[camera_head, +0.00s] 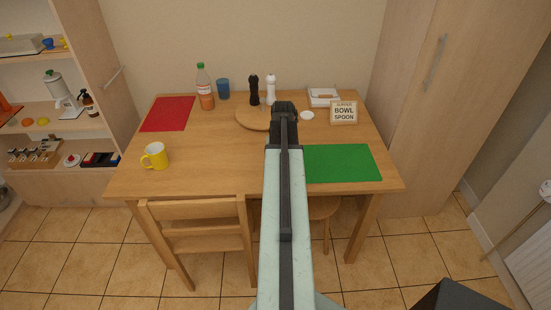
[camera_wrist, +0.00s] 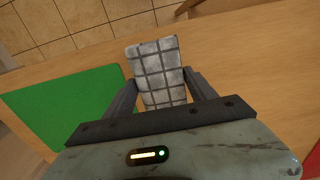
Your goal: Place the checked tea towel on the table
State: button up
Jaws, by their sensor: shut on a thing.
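The checked tea towel (camera_wrist: 156,69) is a white folded cloth with dark grid lines. It sits between the two fingers of my gripper (camera_wrist: 158,84) in the wrist view, and the gripper is shut on it. The towel shows above the wooden table (camera_wrist: 230,60); I cannot tell whether it touches the top. In the head view my arm reaches over the table (camera_head: 215,160), and my gripper (camera_head: 284,108) is over its middle. The towel is hidden behind my arm there.
A green mat (camera_head: 341,163), a red mat (camera_head: 168,113), a yellow mug (camera_head: 155,155), a bottle (camera_head: 205,88), a blue cup (camera_head: 223,89), a round board (camera_head: 252,118), two mills and a sign (camera_head: 344,112) are on the table. Its front left middle is clear. A chair (camera_head: 200,235) stands in front.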

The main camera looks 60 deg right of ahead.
jog(key=d, duration=0.1)
jog(key=w+d, duration=0.1)
jog(key=d, duration=0.2)
jog(key=shift+w+d+f, duration=0.2)
jog(key=shift+w, duration=0.1)
jog(key=shift+w+d+f+b, duration=0.2)
jog(key=shift+d+b, duration=0.1)
jog(key=shift+d, duration=0.3)
jog(key=f+b, duration=0.3)
jog(key=shift+s+a+f+b, duration=0.1)
jog(key=shift+s+f+b, duration=0.15)
jog(key=shift+f+b, duration=0.05)
jog(key=shift+w+a+r, duration=0.15)
jog(key=shift+w+r, duration=0.05)
jog(key=shift+w, duration=0.05)
jog(key=shift+f, duration=0.15)
jog(key=o, duration=1.2)
notch_tip(320, 180, up, 12)
jog(key=p, duration=1.2)
jog(key=shift+r+p, duration=0.25)
jog(key=shift+p, duration=0.05)
jog(key=shift+f, duration=0.1)
